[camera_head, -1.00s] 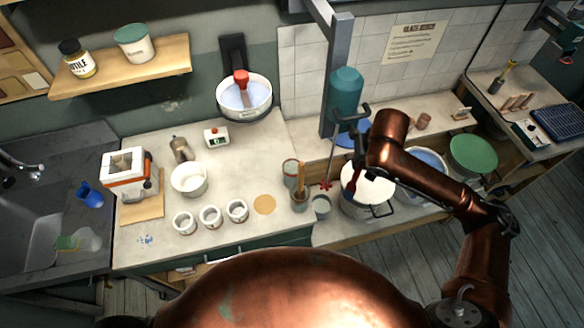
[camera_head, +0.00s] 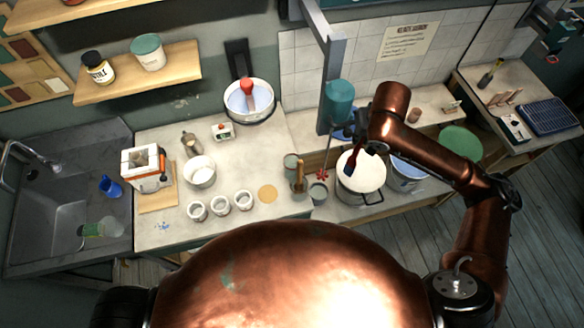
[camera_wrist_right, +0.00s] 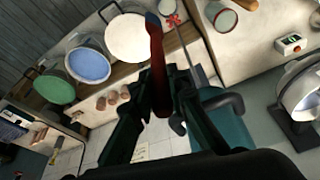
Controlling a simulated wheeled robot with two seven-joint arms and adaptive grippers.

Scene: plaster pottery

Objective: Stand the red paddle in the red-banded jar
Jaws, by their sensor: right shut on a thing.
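The red paddle (camera_head: 355,158) has a red handle and a dark blue end. My right gripper (camera_wrist_right: 157,100) is shut on it. In the head view the paddle hangs below my right wrist, in front of the white-topped pot. In the right wrist view the paddle (camera_wrist_right: 157,60) points away from the fingers, its blue end over the pot's edge. A jar with a reddish band (camera_head: 290,163) stands on the counter's right end, left of the paddle and apart from it. It also shows in the right wrist view (camera_wrist_right: 221,18). My left gripper is not in view.
A small grey bucket (camera_head: 318,193), a teal-bodied mixer (camera_head: 339,103) and the white-topped pot (camera_head: 361,171) are nearby. Three small white pots (camera_head: 221,204) stand left on the counter.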

